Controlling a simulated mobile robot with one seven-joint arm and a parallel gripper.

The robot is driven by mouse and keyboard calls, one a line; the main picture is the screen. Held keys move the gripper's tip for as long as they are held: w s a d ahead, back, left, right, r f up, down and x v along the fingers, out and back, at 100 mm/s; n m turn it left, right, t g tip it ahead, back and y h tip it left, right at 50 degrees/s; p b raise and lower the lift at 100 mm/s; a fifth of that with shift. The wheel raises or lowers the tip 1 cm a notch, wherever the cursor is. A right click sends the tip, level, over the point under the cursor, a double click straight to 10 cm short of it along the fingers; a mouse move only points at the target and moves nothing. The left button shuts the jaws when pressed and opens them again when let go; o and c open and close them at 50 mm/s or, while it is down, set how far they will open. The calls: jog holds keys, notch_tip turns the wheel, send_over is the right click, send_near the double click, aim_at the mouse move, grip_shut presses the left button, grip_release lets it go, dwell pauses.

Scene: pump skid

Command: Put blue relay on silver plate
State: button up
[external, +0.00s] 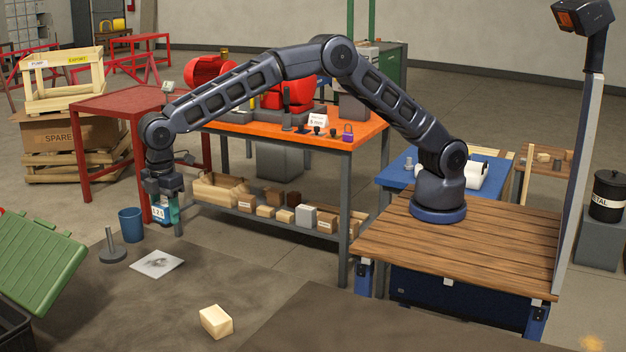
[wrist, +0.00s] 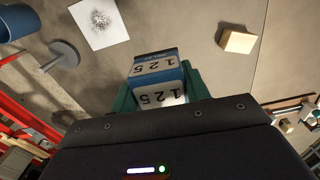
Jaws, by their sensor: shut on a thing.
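The blue relay (external: 158,212) has a white label reading 125. My gripper (external: 166,216) points down and is shut on it, holding it above the floor. In the wrist view the relay (wrist: 155,72) sits between the green fingers, its label upside down. The silver plate (external: 157,263) looks like a pale flat square with a dark smudge, lying on the grey surface below my gripper. It also shows in the wrist view at the upper left (wrist: 98,22), apart from the relay.
A blue cup (external: 131,224) and a grey post on a round base (external: 111,247) stand left of the plate. A cream block (external: 216,321) lies in front. A green lid (external: 38,262) is at the left edge. An orange-topped bench (external: 350,130) stands behind.

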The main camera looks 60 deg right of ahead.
send_over(171, 262)
jog(key=shift+n, duration=0.4)
notch_tip(171, 262, down, 19)
jog(key=shift+w+f, duration=0.1)
jog(key=shift+f, duration=0.1)
jog(key=o, duration=1.1)
jog(key=shift+c, duration=0.2)
